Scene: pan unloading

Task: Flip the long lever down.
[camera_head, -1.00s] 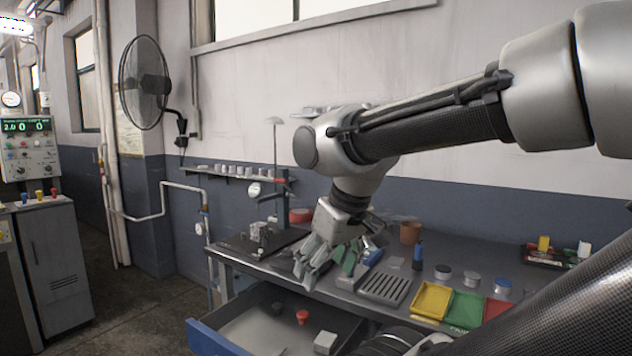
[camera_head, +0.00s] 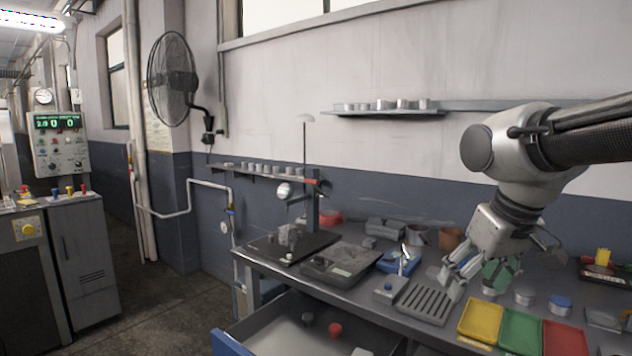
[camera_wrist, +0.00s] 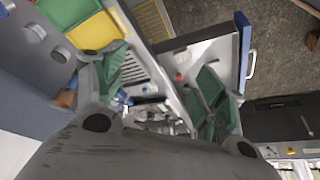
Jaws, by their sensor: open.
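A blue switch box (camera_head: 396,265) stands on the workbench, left of my gripper in the head view. A slim, pale metal lever (camera_head: 404,254) stands up from it, close to upright. My gripper (camera_head: 458,276) hangs over the bench to the right of this box, above the slotted grey tray. Its fingers are spread, with nothing between them, and it is apart from the lever. In the wrist view the green-padded fingers (camera_wrist: 160,88) are wide apart. I cannot make out the lever clearly there.
A small grey box with a blue button (camera_head: 388,289) sits in front of the blue box. Yellow (camera_head: 481,321), green (camera_head: 521,331) and red (camera_head: 565,338) trays lie at the right. A drawer (camera_head: 290,336) stands open below. A stand (camera_head: 312,205) rises behind left.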

